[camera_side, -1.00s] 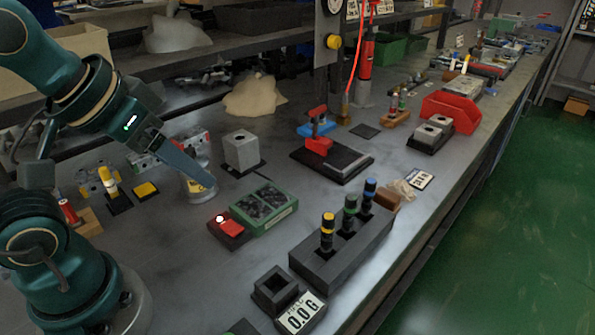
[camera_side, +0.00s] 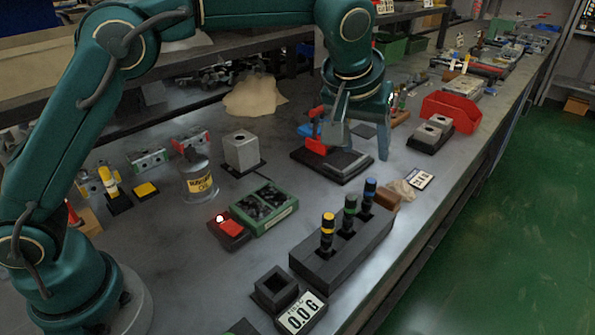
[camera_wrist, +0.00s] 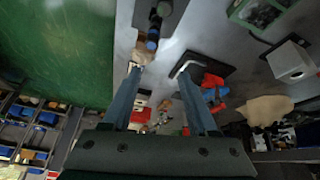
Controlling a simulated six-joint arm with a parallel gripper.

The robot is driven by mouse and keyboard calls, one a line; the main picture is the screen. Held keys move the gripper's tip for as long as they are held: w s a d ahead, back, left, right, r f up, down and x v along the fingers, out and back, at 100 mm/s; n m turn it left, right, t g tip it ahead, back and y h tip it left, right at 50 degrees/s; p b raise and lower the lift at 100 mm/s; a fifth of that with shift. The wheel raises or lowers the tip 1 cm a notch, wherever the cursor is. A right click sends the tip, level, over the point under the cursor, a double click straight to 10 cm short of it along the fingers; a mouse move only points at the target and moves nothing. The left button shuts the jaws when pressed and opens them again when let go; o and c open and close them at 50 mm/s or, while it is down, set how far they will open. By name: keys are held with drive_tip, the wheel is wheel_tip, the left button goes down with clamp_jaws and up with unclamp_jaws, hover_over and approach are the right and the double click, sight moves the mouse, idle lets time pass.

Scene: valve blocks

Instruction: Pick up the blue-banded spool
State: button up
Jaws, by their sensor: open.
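The blue-banded spool (camera_side: 369,195) stands upright at the far right end of a dark rack (camera_side: 335,265). A green-banded spool (camera_side: 349,214) and a yellow-banded spool (camera_side: 327,233) stand in line with it in the same rack. My gripper (camera_side: 359,150) is open and empty, pointing down, above and behind the blue-banded spool in the side view. In the wrist view my gripper (camera_wrist: 159,68) has its two fingers apart, and the blue-banded spool (camera_wrist: 152,42) shows just beyond the fingertips, slightly left of centre. Nothing is between the fingers.
A brown block (camera_side: 387,201) and a crumpled tan cloth (camera_side: 402,188) lie close to the rack's far end. A red-and-black press (camera_side: 320,145) on a dark plate (camera_side: 330,164) stands behind. A green tray (camera_side: 265,208) is left of the rack. The 0.0 G scale (camera_side: 301,312) is at front.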

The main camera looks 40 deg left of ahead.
sight(370, 182)
drive_tip(key=shift+m+g, duration=0.4)
drive_tip(key=shift+g, duration=0.1)
drive_tip(key=f, duration=0.1)
drive_tip(key=d+f, duration=0.1)
drive_tip(key=f, duration=0.1)
drive_tip(key=d+f, duration=0.1)
drive_tip(key=shift+s+f, duration=0.2)
drive_tip(key=shift+f, duration=0.05)
drive_tip(key=shift+x, duration=2.3)
clamp_jaws()
